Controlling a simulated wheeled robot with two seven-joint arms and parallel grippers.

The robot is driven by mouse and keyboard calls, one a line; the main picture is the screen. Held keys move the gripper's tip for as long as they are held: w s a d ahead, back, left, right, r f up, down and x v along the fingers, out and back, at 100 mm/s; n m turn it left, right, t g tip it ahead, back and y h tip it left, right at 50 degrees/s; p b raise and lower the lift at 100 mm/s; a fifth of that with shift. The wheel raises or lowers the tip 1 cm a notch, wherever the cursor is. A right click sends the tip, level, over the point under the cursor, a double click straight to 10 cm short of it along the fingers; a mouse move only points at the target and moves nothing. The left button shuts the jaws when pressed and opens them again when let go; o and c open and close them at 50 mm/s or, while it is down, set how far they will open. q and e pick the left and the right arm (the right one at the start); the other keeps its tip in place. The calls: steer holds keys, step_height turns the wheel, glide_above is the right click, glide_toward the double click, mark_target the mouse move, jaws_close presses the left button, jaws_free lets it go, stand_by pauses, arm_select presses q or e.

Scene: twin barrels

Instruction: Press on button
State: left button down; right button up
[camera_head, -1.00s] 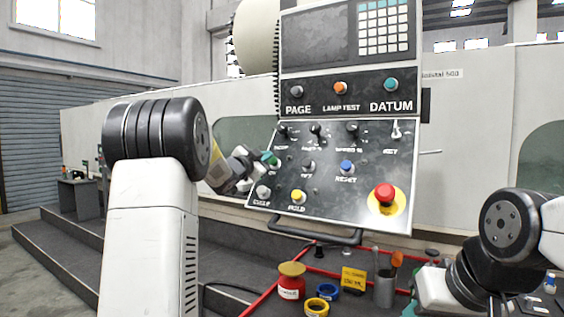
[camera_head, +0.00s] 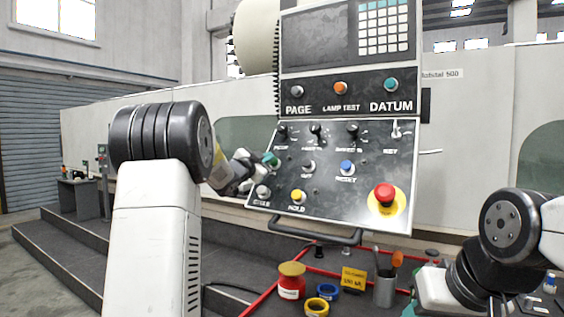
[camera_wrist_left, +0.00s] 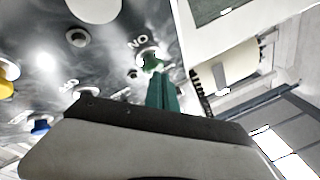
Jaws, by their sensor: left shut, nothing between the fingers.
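The ON button is green and sits on the left part of the tilted dark control panel (camera_head: 330,190). In the left wrist view the green button (camera_wrist_left: 152,62) shows beside its ON label, which appears upside down. In the head view its green cap (camera_head: 272,158) shows right at my left gripper's tip. My left gripper (camera_head: 258,163) is shut and empty. Its teal fingers (camera_wrist_left: 162,92) point at the button in the wrist view, at or very close to it; I cannot tell whether they touch. My right gripper (camera_head: 420,298) is partly in view at the lower right.
Nearby on the panel are a white CYCLE button (camera_head: 263,191), a yellow HOLD button (camera_head: 298,196), a blue RESET button (camera_head: 347,167) and a red emergency stop (camera_head: 385,193). A handle bar (camera_head: 312,233) runs below. A red jar (camera_head: 291,282) and tape rolls stand under it.

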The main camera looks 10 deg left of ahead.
arm_select(q)
steer(key=shift+w+d+f, duration=0.1)
steer(key=shift+w+f, duration=0.05)
steer(key=shift+w, duration=0.05)
steer(key=shift+s, duration=0.15)
stand_by(0.5)
steer(key=shift+s+a+r, duration=0.25)
steer(key=shift+s+r, duration=0.3)
steer(key=s+r, duration=0.1)
steer(key=s, duration=0.1)
steer(key=s+a+r, duration=0.1)
steer(key=r, duration=0.1)
steer(key=shift+s+a, duration=0.2)
steer(key=shift+s, duration=0.2)
stand_by(0.5)
